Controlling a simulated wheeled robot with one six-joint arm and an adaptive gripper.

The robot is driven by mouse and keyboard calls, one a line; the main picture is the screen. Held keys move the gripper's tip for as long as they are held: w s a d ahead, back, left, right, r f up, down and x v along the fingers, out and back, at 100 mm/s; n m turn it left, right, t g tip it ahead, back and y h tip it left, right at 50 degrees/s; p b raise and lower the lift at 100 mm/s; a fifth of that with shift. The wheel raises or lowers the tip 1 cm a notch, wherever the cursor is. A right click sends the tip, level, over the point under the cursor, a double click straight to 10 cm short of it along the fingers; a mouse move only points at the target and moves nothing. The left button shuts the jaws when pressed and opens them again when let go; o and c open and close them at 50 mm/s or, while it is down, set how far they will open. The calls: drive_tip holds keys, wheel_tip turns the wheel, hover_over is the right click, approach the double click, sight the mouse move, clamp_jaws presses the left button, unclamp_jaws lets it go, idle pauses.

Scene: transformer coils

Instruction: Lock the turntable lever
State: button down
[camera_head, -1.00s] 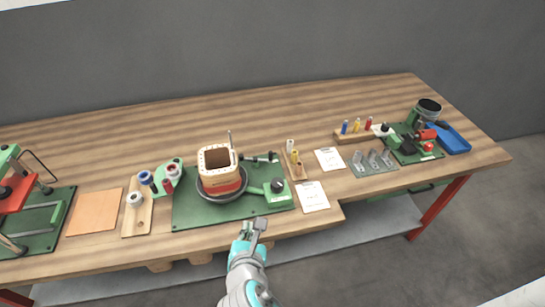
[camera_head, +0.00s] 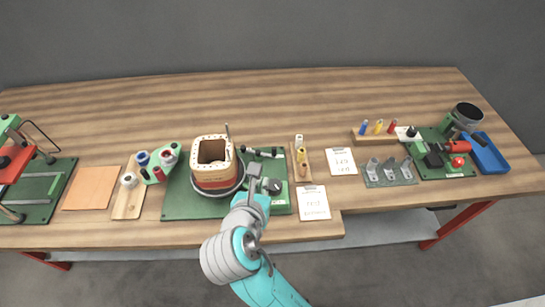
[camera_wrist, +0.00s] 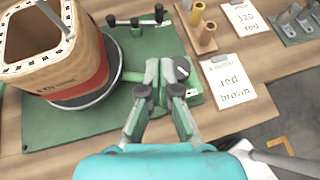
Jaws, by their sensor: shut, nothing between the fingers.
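The turntable (camera_head: 218,192) stands on a green base board (camera_head: 180,208) and carries a square tan and orange coil form (camera_head: 213,175). It also shows at the left of the wrist view (camera_wrist: 105,92). A green bar (camera_wrist: 133,77) runs from its right side towards a green block with a round dark knob (camera_wrist: 183,68). My gripper (camera_head: 258,172) is over the right part of the board, at the knob's left. In the wrist view my gripper's fingers (camera_wrist: 162,70) are together and empty, and hide part of the bar and block. I cannot tell whether they touch either one.
Small black-knobbed fittings (camera_wrist: 140,22) stand behind the bar. A wooden holder with pegs (camera_head: 301,160) and paper cards (camera_head: 313,202) lie to the right. Spools (camera_head: 168,157) stand left of the turntable. The bench front edge is just below the board.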

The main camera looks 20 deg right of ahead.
approach(274, 153)
drive_tip(key=f, duration=0.1)
drive_tip(key=w+f, duration=0.1)
drive_tip(key=d+f, duration=0.1)
drive_tip(key=shift+w+d+f, duration=0.15)
drive_tip(key=shift+w, duration=0.2)
drive_tip(key=shift+w+d, duration=0.25)
drive_tip(key=shift+w, duration=0.25)
drive_tip(key=shift+w+d, duration=0.3)
drive_tip(key=shift+w, duration=0.2)
drive_tip(key=shift+w+d, duration=0.4)
drive_tip(key=shift+w, duration=0.2)
